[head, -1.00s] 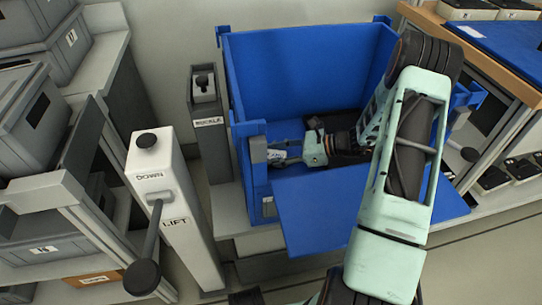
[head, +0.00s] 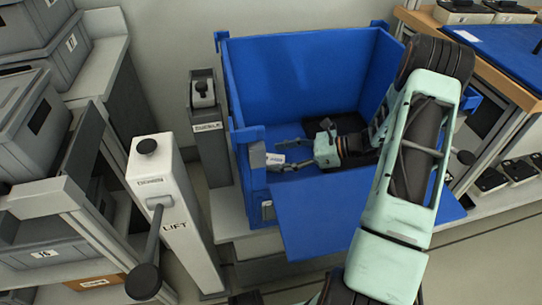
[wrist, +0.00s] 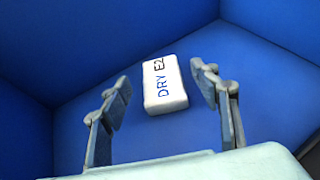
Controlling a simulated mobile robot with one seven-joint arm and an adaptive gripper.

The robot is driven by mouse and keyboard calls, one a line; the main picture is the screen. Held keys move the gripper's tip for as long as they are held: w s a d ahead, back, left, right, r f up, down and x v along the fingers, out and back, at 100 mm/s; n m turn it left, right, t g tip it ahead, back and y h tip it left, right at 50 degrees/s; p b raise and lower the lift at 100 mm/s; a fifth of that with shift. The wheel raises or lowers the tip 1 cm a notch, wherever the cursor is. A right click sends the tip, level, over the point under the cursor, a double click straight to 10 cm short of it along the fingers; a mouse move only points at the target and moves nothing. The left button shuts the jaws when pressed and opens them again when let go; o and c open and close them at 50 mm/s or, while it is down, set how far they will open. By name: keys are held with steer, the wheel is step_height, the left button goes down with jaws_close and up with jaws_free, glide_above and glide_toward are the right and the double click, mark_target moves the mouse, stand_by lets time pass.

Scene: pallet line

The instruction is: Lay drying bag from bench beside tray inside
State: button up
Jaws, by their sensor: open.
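The drying bag (head: 274,159) is a small white block-shaped packet inside the blue crate (head: 290,75), near its left wall. In the wrist view the bag (wrist: 165,84), lettered DRY E2, lies on the blue surface ahead of my gripper. My gripper (wrist: 165,98) is open, with one finger on each side of the bag's line and visible gaps to it. In the head view my gripper (head: 286,157) reaches left inside the crate. A dark flat thing (head: 368,150), possibly the tray, is partly hidden behind my gripper and arm.
The crate's front flap (head: 315,220) hangs lowered. A grey LIFT post (head: 165,190) with a lever and a BUCKLE post (head: 205,120) stand to the left. Shelves with grey bins (head: 30,120) fill the far left. A bench with a blue mat (head: 495,45) is at right.

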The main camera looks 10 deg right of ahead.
steer(key=p+v, duration=0.1)
steer(key=v, duration=0.7)
